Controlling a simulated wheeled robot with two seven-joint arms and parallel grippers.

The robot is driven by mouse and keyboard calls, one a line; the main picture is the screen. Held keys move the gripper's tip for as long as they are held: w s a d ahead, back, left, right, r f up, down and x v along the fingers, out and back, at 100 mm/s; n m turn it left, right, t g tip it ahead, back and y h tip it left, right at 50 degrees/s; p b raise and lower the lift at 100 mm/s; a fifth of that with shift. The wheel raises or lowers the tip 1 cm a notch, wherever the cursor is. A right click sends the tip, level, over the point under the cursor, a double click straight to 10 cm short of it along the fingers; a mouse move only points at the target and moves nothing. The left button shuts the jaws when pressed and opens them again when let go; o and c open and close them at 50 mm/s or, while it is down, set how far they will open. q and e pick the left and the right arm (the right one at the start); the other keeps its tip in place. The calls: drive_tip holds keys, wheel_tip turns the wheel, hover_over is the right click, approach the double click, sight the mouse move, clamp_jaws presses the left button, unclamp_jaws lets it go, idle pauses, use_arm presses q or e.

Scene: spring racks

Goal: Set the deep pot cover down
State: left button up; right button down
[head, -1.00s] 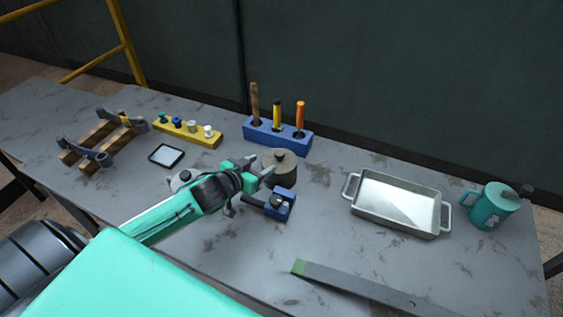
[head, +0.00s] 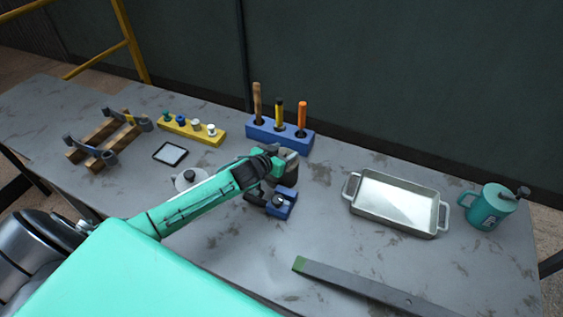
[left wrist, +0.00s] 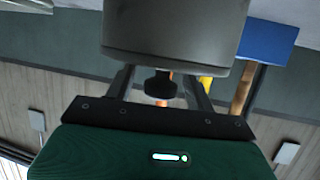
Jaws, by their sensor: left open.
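A grey round pot (head: 287,175) stands near the middle of the table, partly hidden behind my left arm in the head view. In the left wrist view, which is upside down, its grey cylinder (left wrist: 180,30) fills the top. A black knob (left wrist: 160,84) is on its top face; I cannot make out a seam between cover and pot. My left gripper (left wrist: 158,78) is open, with a finger on each side of the knob and gaps showing. A pale round lid (head: 190,179) with a black knob lies on the table to the left. My right gripper is out of view.
A blue and dark device (head: 281,205) stands close in front of the pot. A blue tool block (head: 278,135) is behind it. A metal tray (head: 395,205) and green mug (head: 490,208) are right. A flat bar (head: 360,287) lies in front.

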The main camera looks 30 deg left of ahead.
use_arm(q)
drive_tip(key=shift+w+d+f, duration=0.1)
drive_tip(key=shift+w+f, duration=0.05)
drive_tip(key=shift+w, duration=0.2)
clamp_jaws()
wheel_tip(320, 180, up, 20)
drive_tip(key=b, duration=0.2)
idle(0.4)
